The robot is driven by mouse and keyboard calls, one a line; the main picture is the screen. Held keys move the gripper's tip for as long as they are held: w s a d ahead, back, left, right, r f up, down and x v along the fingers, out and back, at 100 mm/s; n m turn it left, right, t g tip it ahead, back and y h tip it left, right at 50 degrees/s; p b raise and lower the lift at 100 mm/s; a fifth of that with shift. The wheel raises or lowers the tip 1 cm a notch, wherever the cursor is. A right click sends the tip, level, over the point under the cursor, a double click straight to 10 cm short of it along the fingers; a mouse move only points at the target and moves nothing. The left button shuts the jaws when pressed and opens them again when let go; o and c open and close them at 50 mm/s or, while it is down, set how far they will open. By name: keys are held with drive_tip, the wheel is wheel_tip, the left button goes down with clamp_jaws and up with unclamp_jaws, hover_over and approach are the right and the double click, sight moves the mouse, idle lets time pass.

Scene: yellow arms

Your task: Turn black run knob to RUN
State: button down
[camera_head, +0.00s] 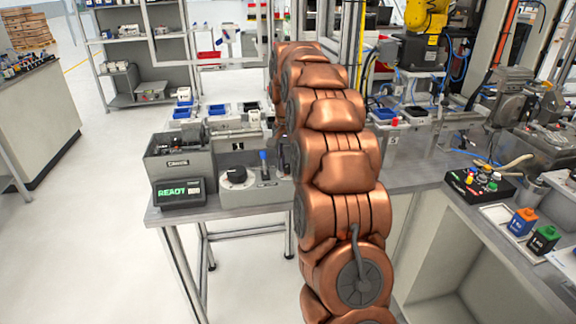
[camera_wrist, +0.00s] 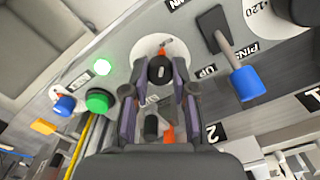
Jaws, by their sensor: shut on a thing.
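In the wrist view the black run knob (camera_wrist: 160,71) sits on a pale round plate (camera_wrist: 150,43) with small orange marks. My gripper (camera_wrist: 160,65) has one finger on each side of the knob and is shut on it. The fingers hide part of the plate, and I cannot tell exactly where the knob points.
In the wrist view a blue-tipped lever (camera_wrist: 245,80) stands close to the right. In the head view a READY display (camera_head: 180,191) and a black dial (camera_head: 236,174) stand on the bench.

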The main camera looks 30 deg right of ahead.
sight(288, 165)
drive_tip(key=shift+m, duration=0.3)
drive_tip(key=c, duration=0.9)
unclamp_jaws()
drive_tip(key=shift+c, duration=0.2)
drive_tip(key=shift+r, duration=0.1)
drive_tip(key=shift+r, duration=3.65)
